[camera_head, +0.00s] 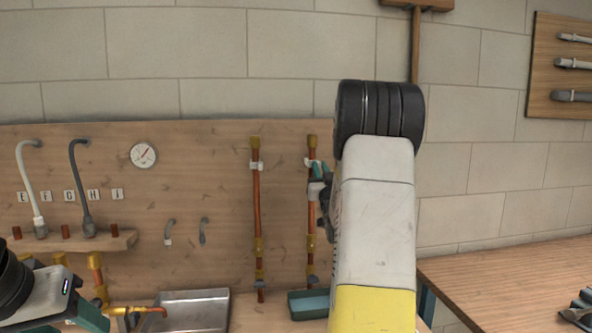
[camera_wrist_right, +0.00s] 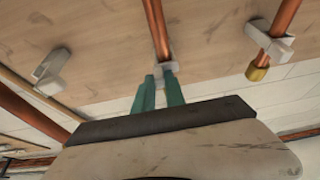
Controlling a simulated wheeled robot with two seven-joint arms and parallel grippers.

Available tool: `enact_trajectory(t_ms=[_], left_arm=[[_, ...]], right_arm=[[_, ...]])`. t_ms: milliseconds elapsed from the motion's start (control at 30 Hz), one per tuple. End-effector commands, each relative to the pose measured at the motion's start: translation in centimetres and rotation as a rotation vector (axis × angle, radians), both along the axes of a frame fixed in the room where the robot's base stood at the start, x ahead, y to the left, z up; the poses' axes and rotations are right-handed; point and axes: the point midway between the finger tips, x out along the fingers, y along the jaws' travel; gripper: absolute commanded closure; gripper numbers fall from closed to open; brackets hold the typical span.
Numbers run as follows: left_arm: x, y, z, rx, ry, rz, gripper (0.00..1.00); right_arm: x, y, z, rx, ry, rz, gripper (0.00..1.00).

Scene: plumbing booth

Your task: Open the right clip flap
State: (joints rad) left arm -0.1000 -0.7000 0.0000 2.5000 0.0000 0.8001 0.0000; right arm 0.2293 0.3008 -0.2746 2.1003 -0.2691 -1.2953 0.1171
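Two vertical copper pipes are held to the wooden board by pale clips: the left clip (camera_head: 256,166) and the right clip (camera_head: 308,161). My right gripper (camera_head: 318,180) is at the right pipe, close by its clip, and partly hidden by my forearm. In the right wrist view its two green fingers (camera_wrist_right: 159,84) stand a little apart, with their tips at a grey clip (camera_wrist_right: 164,68) on a copper pipe. The flap's state cannot be made out. Part of my left arm's end (camera_head: 85,312) shows at the lower left; its fingertips are not clear.
A metal sink (camera_head: 185,312) and a green tray (camera_head: 309,304) sit below the board. A shelf (camera_head: 70,243) with hoses is at left, a wooden table (camera_head: 500,275) at right. Another clip (camera_wrist_right: 272,40) on a brass-ended pipe and an empty clip (camera_wrist_right: 50,72) flank the fingers.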

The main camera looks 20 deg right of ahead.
Motion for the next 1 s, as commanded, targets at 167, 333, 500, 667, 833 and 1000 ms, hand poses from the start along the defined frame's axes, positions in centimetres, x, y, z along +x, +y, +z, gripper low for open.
enact_trajectory(t_ms=[167,333,500,667,833,1000], left_arm=[[0.0,0.0,0.0,0.000,0.000,0.000,0.47],[0.0,0.0,0.0,0.000,0.000,0.000,0.47],[0.0,0.0,0.0,0.000,0.000,0.000,0.47],[0.0,0.0,0.0,0.000,0.000,0.000,0.47],[0.0,0.0,0.0,0.000,0.000,0.000,0.47],[0.0,0.0,0.0,0.000,0.000,0.000,0.47]], right_arm=[[0.0,0.0,0.0,0.000,0.000,0.000,1.00],[0.0,0.1,0.0,0.000,0.000,-0.005,1.00],[-0.1,0.4,0.0,0.002,0.000,-0.044,1.00],[-0.2,0.9,0.0,0.003,0.000,-0.128,1.00],[-0.2,1.7,0.0,0.001,0.001,-0.264,1.00],[-0.2,2.6,-0.1,0.001,0.002,-0.424,1.00]])
